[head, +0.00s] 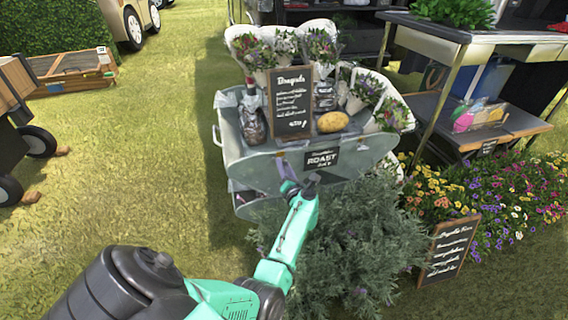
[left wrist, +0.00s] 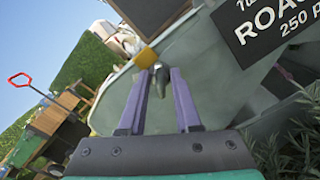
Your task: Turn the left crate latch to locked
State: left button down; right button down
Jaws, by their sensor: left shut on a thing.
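The grey-green metal crate (head: 240,160) stands ahead of me, with a black ROAST sign (head: 322,159) on its front. My left gripper (head: 294,178) reaches up to the front of the crate, left of the sign. A yellow piece (left wrist: 145,58) shows just beyond the lever. The latch is hidden by my gripper in the head view, and its setting cannot be told. My right gripper is not in view.
Wrapped bouquets (head: 320,45), a chalkboard (head: 290,100) and a potato (head: 332,122) are on the crate. Leafy plants (head: 350,235) grow close to my left arm's right side. A metal table (head: 450,35) stands at the right. Grass on the left is open.

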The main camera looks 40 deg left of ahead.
pick_arm(q)
jog(key=shift+w+d+f+m+p, duration=0.1)
jog(key=shift+m+p, duration=0.65)
jog(key=shift+m, duration=1.85)
jog(key=shift+f+m+p, duration=0.1)
jog(key=shift+m+p, duration=0.65)
jog(key=shift+m, duration=1.85)
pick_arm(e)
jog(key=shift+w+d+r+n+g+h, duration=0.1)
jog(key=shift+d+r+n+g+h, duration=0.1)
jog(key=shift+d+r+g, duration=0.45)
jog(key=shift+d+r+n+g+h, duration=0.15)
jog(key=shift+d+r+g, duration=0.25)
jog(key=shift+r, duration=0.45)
pick_arm(q)
jog(key=c, duration=0.6)
grip_release()
